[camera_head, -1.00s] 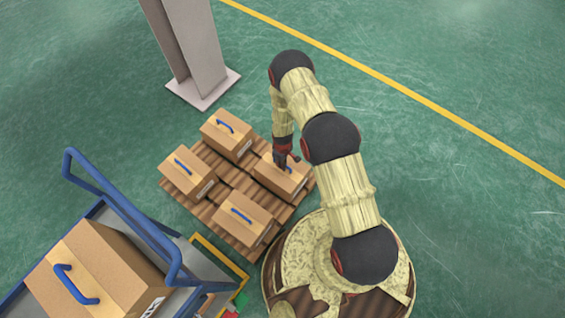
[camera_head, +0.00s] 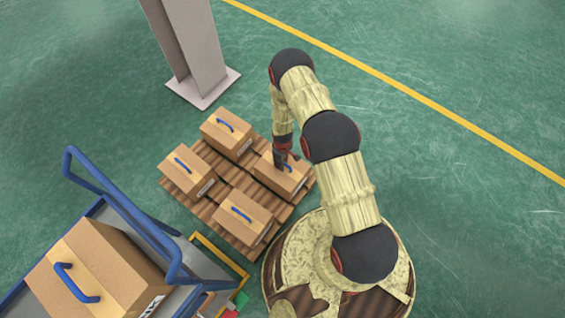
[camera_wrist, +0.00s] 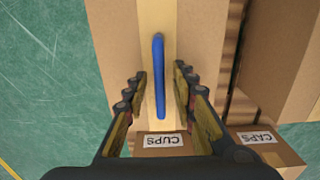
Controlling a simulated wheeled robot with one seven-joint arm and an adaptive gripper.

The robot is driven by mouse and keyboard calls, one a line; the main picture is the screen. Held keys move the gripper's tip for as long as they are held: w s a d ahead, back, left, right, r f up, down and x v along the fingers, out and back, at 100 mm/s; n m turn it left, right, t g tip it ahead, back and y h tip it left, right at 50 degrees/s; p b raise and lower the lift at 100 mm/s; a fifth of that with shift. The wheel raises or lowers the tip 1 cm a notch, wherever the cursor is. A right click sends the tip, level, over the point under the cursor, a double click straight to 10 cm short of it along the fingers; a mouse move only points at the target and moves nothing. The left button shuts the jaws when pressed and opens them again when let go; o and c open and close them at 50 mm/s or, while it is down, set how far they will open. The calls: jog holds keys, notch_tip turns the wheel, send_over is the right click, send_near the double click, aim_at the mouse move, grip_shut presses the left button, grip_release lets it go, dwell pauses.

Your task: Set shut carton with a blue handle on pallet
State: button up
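My gripper (camera_head: 283,164) is over the right-hand carton (camera_head: 277,181) on the brown slatted pallet (camera_head: 232,178). This carton is shut, with a tape strip along its top. In the wrist view its blue handle (camera_wrist: 158,80) stands between the two fingers of my gripper (camera_wrist: 160,74). A gap shows on each side of the handle, so the fingers are open and not gripping it. The carton sits flat on the pallet. In the head view my gripper partly hides the handle.
Three other shut cartons with blue handles stand on the pallet: back (camera_head: 221,137), left (camera_head: 181,171), front (camera_head: 236,219). A blue-railed cart (camera_head: 130,212) at lower left bears a larger carton (camera_head: 108,262). A grey column (camera_head: 190,50) stands behind. Floor to the right is clear.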

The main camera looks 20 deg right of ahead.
jog(key=w+r+m+t+p, duration=0.1)
jog(key=w+r+p, duration=0.15)
jog(key=r, duration=1.45)
jog(key=w+r+p, duration=0.2)
jog(key=w+r, duration=0.2)
jog(key=r, duration=1.2)
jog(key=s+r+m+t, duration=0.1)
jog(key=s+r, duration=0.1)
jog(key=r, duration=0.9)
jog(key=s+r+m+t, duration=0.1)
jog(key=s+r, duration=0.1)
jog(key=r, duration=0.8)
jog(key=s+r+m, duration=0.1)
jog(key=s+r, duration=0.4)
jog(key=r, duration=0.5)
jog(key=s+r+m+t, duration=0.1)
jog(key=s+r, duration=0.5)
jog(key=s, duration=0.4)
jog(key=s+r+m+t, duration=0.1)
jog(key=s+r, duration=0.5)
jog(key=s, duration=0.5)
jog(key=shift+a+r+m+t, duration=0.3)
jog(key=shift+a+m, duration=0.1)
jog(key=shift+a, duration=0.05)
jog(key=shift+s, duration=0.1)
